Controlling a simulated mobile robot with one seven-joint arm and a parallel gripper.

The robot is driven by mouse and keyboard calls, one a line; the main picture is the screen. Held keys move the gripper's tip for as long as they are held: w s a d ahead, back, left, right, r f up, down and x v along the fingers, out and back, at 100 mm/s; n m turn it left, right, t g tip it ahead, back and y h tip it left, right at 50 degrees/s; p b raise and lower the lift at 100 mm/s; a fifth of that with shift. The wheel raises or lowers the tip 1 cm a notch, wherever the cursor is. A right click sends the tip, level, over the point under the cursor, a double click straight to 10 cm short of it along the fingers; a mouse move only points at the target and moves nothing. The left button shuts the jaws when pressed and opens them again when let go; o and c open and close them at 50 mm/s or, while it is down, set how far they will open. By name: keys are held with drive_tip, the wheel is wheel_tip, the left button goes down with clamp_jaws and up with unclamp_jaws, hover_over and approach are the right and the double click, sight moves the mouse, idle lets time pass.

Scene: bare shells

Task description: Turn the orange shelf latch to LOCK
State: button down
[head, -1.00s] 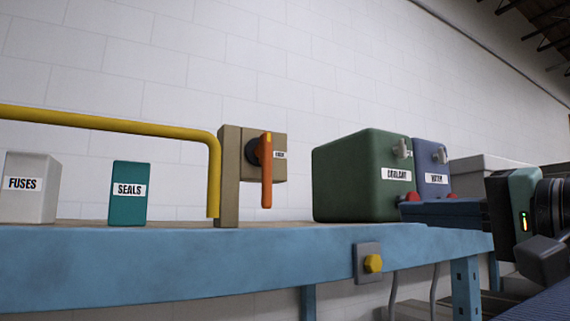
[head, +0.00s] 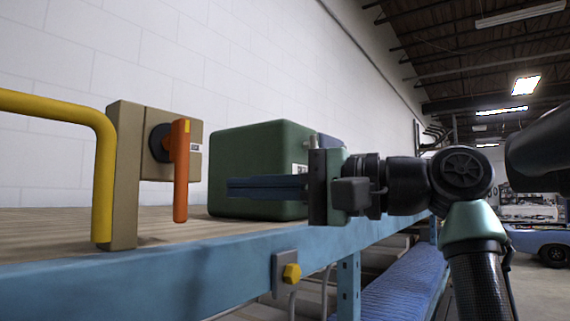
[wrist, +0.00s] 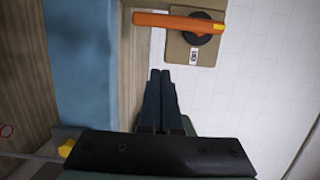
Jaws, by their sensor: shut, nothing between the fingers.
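The orange latch (head: 181,170) is a bar handle on a dark round hub, mounted on a tan block (head: 160,130). In the head view the bar hangs straight down from the hub. The latch also shows in the wrist view (wrist: 178,22), above my fingertips. My gripper (head: 229,187) is shut and empty, to the right of the latch and apart from it, in front of the green box. In the wrist view its dark fingers (wrist: 160,73) lie together, pointing toward the latch.
A yellow rail (head: 104,170) runs left of the tan block. A green box (head: 265,150) stands on the shelf behind my gripper. The blue shelf edge (head: 150,275) carries a yellow knob (head: 291,273). Bare wooden shelf (head: 40,230) lies at the left.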

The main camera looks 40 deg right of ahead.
sight(175, 170)
drive_tip(key=a+p, duration=0.2)
drive_tip(key=a, duration=0.2)
drive_tip(key=shift+s+a, duration=0.1)
drive_tip(key=shift+a, duration=0.15)
drive_tip(key=shift+s, duration=0.1)
